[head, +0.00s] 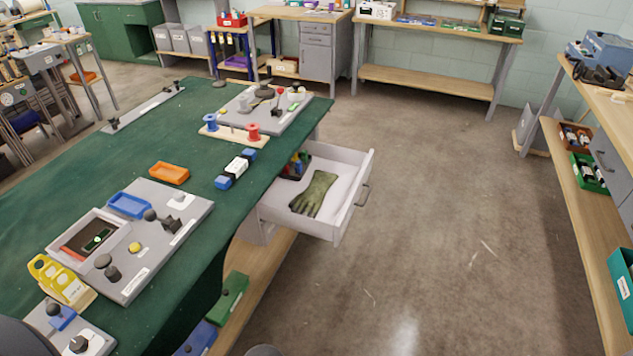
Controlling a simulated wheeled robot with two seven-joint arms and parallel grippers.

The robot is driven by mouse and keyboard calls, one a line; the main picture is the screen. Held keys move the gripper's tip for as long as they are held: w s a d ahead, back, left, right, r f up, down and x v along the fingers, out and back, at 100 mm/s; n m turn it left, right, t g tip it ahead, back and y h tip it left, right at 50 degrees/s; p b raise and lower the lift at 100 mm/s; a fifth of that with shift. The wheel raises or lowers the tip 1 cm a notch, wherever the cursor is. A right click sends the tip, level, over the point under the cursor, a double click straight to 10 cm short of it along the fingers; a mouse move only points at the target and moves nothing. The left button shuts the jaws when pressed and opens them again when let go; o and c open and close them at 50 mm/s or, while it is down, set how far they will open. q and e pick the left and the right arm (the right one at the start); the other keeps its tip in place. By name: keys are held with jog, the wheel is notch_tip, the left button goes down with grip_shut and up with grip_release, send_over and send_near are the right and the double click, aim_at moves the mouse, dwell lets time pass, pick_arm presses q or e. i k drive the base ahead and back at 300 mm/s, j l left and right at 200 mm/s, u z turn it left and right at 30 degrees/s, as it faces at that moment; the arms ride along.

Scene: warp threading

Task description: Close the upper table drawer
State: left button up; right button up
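The pulled-out table drawer (343,213) is light grey and stands well open from the right side of the green-topped table (150,143). An olive-green glove (314,193) lies flat in the drawer. A small dark bin with coloured items (296,165) sits at its back, near the table edge. Part of the grey drawer housing (259,229) shows below the tabletop; any lower drawer is hidden. Neither of my grippers shows.
The tabletop carries grey fixture boards (150,262), an orange tray (169,173) and a blue-and-white block (235,169). A wooden lower shelf (262,277) runs under the table. The floor right of the drawer is clear up to a workbench (577,190) at the far right.

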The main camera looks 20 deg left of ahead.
aim_at(353, 168)
jog(key=i+l+u, duration=0.15)
jog(key=u, duration=0.2)
jog(key=i+l+u, duration=0.6)
jog(key=i+l, duration=0.05)
jog(key=l, duration=0.05)
